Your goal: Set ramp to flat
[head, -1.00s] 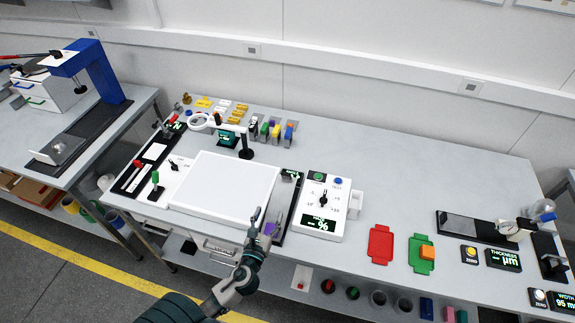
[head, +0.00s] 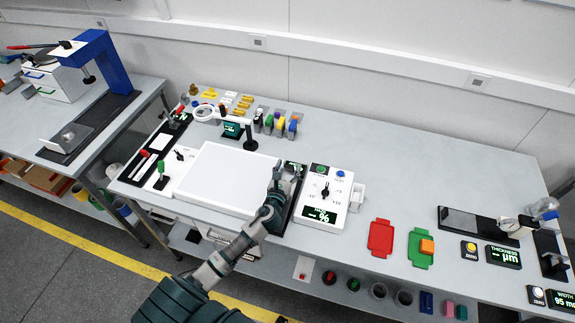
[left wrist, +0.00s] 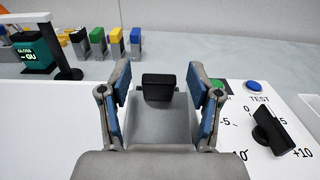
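My left gripper (head: 286,177) is over the dark strip (head: 291,208) between the white panel (head: 225,180) and the white dial box (head: 325,190). In the left wrist view its two blue-padded fingers (left wrist: 160,85) are open. A black block (left wrist: 158,87) shows between and beyond the fingertips, with gaps on both sides. I see no label naming a ramp and cannot tell which part it is. The box's black knob (head: 325,191) also shows in the left wrist view (left wrist: 272,131), beside a scale with plus and minus marks. My right gripper is out of view.
A lamp on a black stand (head: 250,135) and several coloured blocks (head: 281,125) stand behind the panel. A red plate (head: 381,238) and a green plate (head: 414,249) lie right of the dial box. Red and green levers (head: 160,169) stand at left. The back right tabletop is clear.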

